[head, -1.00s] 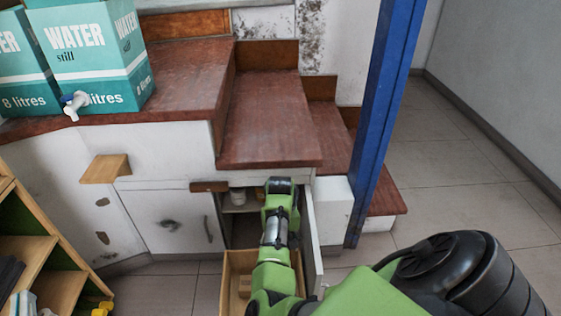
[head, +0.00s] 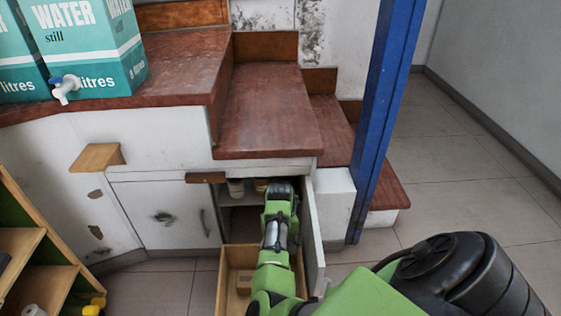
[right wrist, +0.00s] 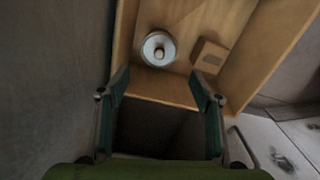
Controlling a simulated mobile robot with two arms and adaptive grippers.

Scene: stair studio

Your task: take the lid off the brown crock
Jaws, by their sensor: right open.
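My left gripper is not in view.
A small brown box (right wrist: 209,55) lies right of the round top. A pale jar (head: 236,188) stands in the cupboard. The open cupboard door (head: 314,235) is close right of my arm. Wooden steps (head: 268,110) rise above. A blue post (head: 385,120) stands to the right.

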